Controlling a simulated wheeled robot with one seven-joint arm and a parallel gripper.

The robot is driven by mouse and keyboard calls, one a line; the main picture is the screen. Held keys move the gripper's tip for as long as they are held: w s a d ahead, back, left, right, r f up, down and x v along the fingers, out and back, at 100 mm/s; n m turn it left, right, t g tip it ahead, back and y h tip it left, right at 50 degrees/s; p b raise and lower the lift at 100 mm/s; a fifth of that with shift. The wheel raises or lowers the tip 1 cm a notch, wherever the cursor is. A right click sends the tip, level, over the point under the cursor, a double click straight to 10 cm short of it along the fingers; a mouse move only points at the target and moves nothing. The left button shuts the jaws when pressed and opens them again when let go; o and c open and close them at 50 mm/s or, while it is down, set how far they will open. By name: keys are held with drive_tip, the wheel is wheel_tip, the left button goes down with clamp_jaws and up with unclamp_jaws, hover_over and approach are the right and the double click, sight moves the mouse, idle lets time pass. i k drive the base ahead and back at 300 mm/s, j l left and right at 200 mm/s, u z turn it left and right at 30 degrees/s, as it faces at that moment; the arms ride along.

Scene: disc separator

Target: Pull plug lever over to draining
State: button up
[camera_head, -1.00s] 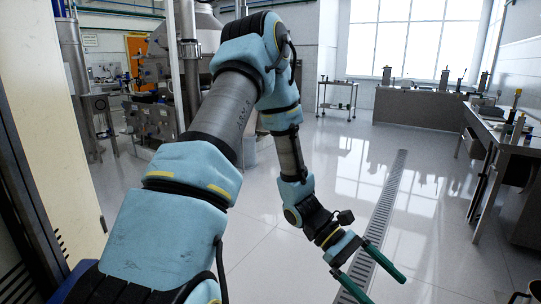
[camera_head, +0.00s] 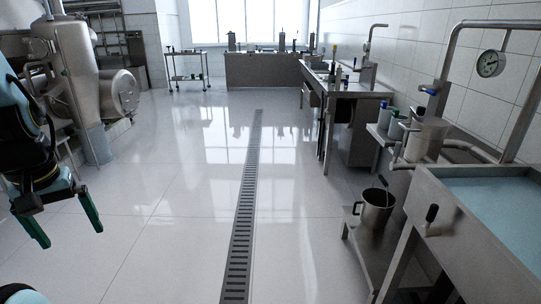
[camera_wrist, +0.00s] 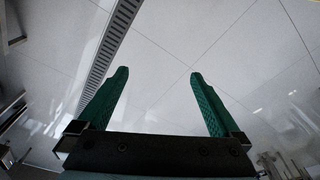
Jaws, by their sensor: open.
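A short lever with a black knob (camera_head: 431,214) sticks up at the left front of a steel sink (camera_head: 455,230) filled with bluish water, at the right of the head view. It looks like the plug lever; its markings cannot be read. My gripper (camera_head: 70,236) is at the far left of the head view, well apart from the lever, with the drain channel between them. Its two green fingers are spread and empty over bare floor, as the wrist view (camera_wrist: 158,75) also shows. The lever is not in the wrist view.
A steel pot (camera_head: 375,208) stands on a low shelf beside the sink. A steel bench (camera_head: 350,92) stands further back. The floor around the drain channel (camera_head: 243,215) is clear.

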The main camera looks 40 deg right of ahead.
sight(424, 231)
drive_tip(key=z, duration=3.1)
drive_tip(key=u, duration=1.3)
drive_tip(key=i+l+u, duration=0.25)
drive_tip(key=i, duration=0.45)
drive_tip(key=j, duration=0.1)
